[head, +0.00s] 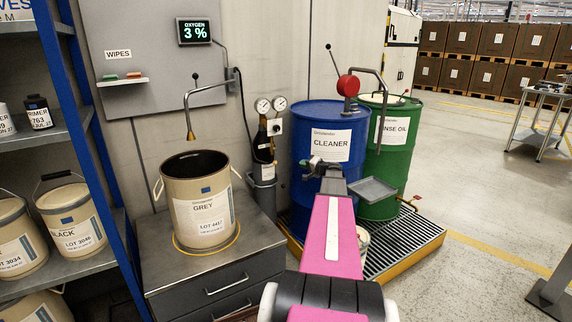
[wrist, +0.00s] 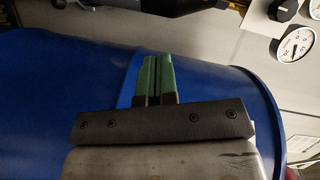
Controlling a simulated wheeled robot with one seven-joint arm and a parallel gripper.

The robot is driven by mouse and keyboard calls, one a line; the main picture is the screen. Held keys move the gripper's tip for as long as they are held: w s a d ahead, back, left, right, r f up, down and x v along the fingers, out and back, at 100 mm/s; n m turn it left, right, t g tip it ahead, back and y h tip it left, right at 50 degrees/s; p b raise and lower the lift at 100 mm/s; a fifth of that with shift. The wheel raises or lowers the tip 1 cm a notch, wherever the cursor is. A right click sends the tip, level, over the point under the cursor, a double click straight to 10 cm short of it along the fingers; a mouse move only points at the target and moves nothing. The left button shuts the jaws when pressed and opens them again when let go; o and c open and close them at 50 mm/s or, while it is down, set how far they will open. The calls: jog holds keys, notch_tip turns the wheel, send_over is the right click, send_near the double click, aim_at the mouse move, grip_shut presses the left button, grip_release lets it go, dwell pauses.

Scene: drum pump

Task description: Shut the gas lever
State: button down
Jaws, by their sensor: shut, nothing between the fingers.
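My gripper (head: 325,163) is in front of the blue CLEANER drum (head: 318,120) in the head view, partly hidden by my pink arm. In the wrist view its green fingers (wrist: 155,75) are together and empty, over the blue drum (wrist: 100,70). The gas set stands left of the drum: a dark bottle (head: 263,146), two round gauges (head: 271,105) and a white plate with a black knob (head: 274,127). The knob also shows in the wrist view (wrist: 284,10), apart from my fingers. I cannot tell for certain which part is the gas lever.
An open GREY can (head: 203,205) stands on a metal cabinet (head: 165,262) under a bent spout (head: 191,110). A red pump head (head: 347,86) tops the blue drum. A green drum (head: 390,150) and small tray (head: 372,189) are to the right.

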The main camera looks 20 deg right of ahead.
jog(key=s+a+f+x, duration=0.1)
jog(key=a+x, duration=0.1)
jog(key=x, duration=1)
jog(key=shift+w+a, duration=0.25)
jog(key=shift+a, duration=0.15)
jog(key=shift+a+f+m+y, duration=0.15)
jog(key=shift+a+m+y, duration=0.25)
jog(key=shift+m, duration=0.3)
jog(key=a+r+m+t+h, duration=0.1)
jog(key=a+r+m+t, duration=0.3)
jog(key=a+m, duration=0.4)
jog(key=shift+s+r+m+h, duration=0.3)
jog(key=shift+s+m, duration=0.1)
jog(key=shift+m, duration=3.1)
jog(key=shift+a, duration=0.15)
